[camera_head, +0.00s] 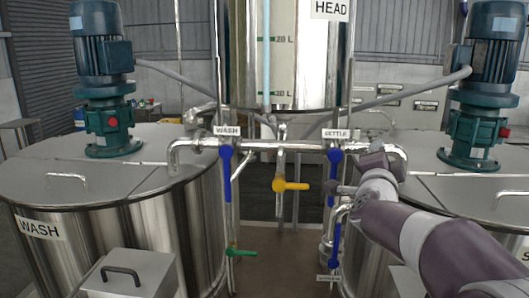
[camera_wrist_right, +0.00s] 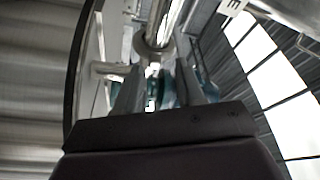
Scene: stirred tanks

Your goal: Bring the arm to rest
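My right arm (camera_head: 420,235) reaches in from the lower right of the head view. Its gripper (camera_head: 342,189) is beside the blue valve handle (camera_head: 334,165) under the SETTLE label (camera_head: 337,133); I cannot tell whether they touch. In the right wrist view the two fingers of the right gripper (camera_wrist_right: 160,82) stand apart, with no held object visible between them. A metal pipe (camera_wrist_right: 163,30) shows beyond the fingertips. My left arm and gripper are in neither view.
The WASH tank (camera_head: 130,240) stands left and another steel tank (camera_head: 480,172) right, both with motors on top. The HEAD vessel (camera_head: 300,75) is between them above a cross pipe (camera_head: 262,146). Blue (camera_head: 227,175), yellow (camera_head: 291,185) and green (camera_head: 240,252) handles project nearby.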

